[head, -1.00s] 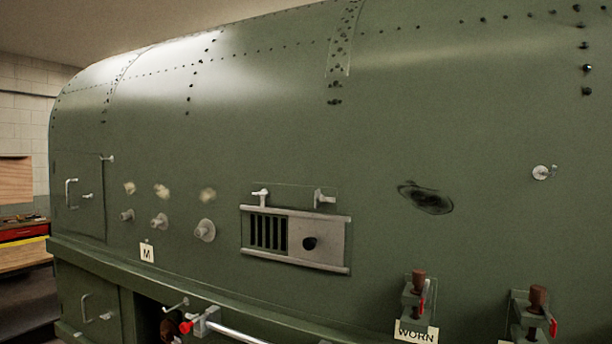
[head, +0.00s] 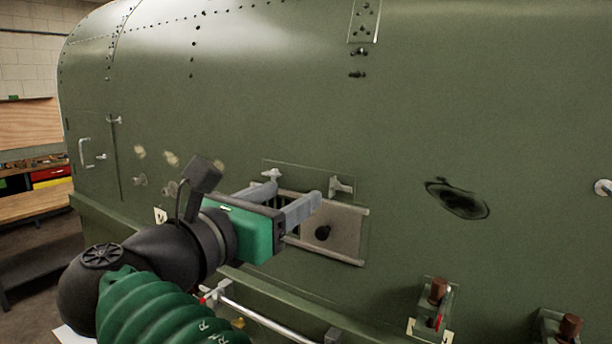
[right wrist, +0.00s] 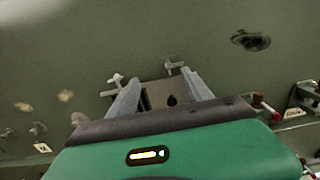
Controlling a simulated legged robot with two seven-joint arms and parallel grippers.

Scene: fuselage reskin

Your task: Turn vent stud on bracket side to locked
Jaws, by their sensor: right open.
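The vent panel (head: 332,232) is a light plate on the green fuselage, with dark slats at its left and a round dark knob (head: 322,233). Two small pale winged studs sit along its top edge: a left stud (head: 271,174) and a right stud (head: 341,186). Both also show in the right wrist view, left (right wrist: 115,80) and right (right wrist: 174,68). I cannot tell which is the bracket side. My right gripper (head: 296,192) is open and empty in front of the vent, its fingers covering most of the slats. My left gripper is out of view.
A dark scorched patch (head: 458,199) marks the skin right of the vent. Clamps with brown knobs (head: 438,291) stand on the lower ledge. A pale rail (head: 262,318) runs below the vent. A workbench (head: 36,202) stands far left.

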